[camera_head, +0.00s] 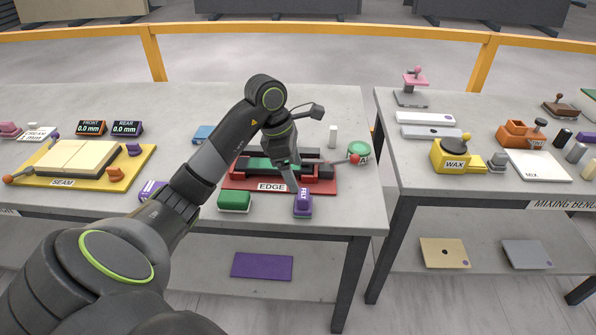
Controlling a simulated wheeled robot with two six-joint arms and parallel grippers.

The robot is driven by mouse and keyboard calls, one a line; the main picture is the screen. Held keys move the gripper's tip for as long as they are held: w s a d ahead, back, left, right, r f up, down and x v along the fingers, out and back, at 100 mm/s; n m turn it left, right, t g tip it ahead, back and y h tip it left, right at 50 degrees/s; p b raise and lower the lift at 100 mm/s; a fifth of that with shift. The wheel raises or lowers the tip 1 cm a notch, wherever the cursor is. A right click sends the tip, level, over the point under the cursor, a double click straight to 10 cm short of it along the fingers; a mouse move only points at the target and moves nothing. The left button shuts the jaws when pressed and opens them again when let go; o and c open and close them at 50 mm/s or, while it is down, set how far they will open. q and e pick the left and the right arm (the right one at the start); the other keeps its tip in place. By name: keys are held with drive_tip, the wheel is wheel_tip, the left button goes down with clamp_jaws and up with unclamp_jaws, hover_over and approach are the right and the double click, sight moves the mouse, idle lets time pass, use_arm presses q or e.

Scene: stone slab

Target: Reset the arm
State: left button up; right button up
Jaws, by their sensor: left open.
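My left arm reaches in from the lower left across the front bench. My left gripper (295,184) points down just behind and above the purple block labelled FELT (302,205), at the bench's front edge. Its jaws are open; I cannot tell whether a fingertip touches the block. The red EDGE station (240,183), with a dark green bar (256,164) in its clamp, lies behind and beside the gripper and is partly hidden by it. My right gripper is out of view.
A green block (234,201) sits left of the purple one. The yellow SEAM board (60,180) lies left. A gap separates the mixing bench (420,170). An orange rail (330,28) runs behind.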

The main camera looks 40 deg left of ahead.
use_arm(q)
drive_tip(key=shift+a+r, duration=0.1)
drive_tip(key=shift+r, duration=0.4)
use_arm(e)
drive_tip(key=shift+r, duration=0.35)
